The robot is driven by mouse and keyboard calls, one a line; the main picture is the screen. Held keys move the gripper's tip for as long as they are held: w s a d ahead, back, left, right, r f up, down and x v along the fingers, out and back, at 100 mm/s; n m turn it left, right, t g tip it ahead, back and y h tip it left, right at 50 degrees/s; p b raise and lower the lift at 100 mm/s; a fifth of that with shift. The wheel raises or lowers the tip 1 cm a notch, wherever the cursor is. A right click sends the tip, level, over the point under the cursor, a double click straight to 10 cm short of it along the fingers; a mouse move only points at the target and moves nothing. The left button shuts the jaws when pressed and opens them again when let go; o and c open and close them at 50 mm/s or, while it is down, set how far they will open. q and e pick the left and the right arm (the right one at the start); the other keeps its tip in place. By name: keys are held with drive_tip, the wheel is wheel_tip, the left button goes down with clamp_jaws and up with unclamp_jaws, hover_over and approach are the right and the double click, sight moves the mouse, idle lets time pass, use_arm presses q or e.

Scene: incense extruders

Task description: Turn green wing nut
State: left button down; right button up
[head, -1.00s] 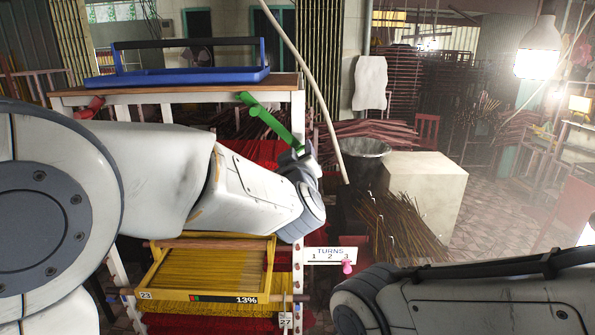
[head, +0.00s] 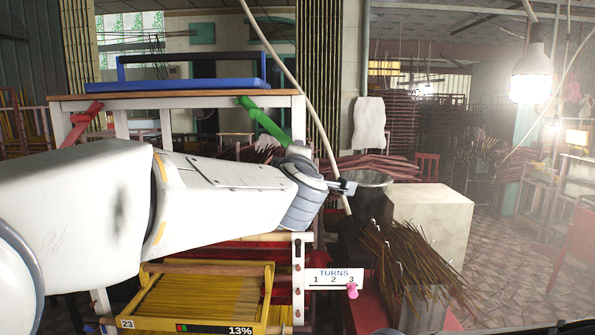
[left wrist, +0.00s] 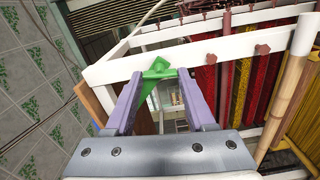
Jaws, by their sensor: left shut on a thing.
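My left gripper (left wrist: 160,76) has its two purple fingers on either side of a green winged piece, the green wing nut (left wrist: 157,69), and is shut on it. A green bar (head: 264,121) slants down from the tabletop to behind my wrist. A TURNS card (head: 333,274) numbered 1, 2, 3 has a pink peg (head: 352,291) below the 3. My right gripper is not in view.
A blue tray (head: 188,85) stands on the wooden tabletop (head: 180,97). A yellow tray of sticks (head: 200,296) marked 13% is below my left arm. A pale block (head: 430,220), a dark bin (head: 368,203) and incense bundles (head: 405,255) stand to the right.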

use_arm(q)
drive_tip(key=shift+f+n+b, duration=0.1)
drive_tip(key=shift+n+b, duration=0.65)
drive_tip(key=shift+n, duration=0.55)
drive_tip(key=shift+c, duration=1.2)
unclamp_jaws()
drive_tip(key=s+b, duration=0.2)
drive_tip(key=s, duration=0.8)
drive_tip(key=shift+s, duration=0.25)
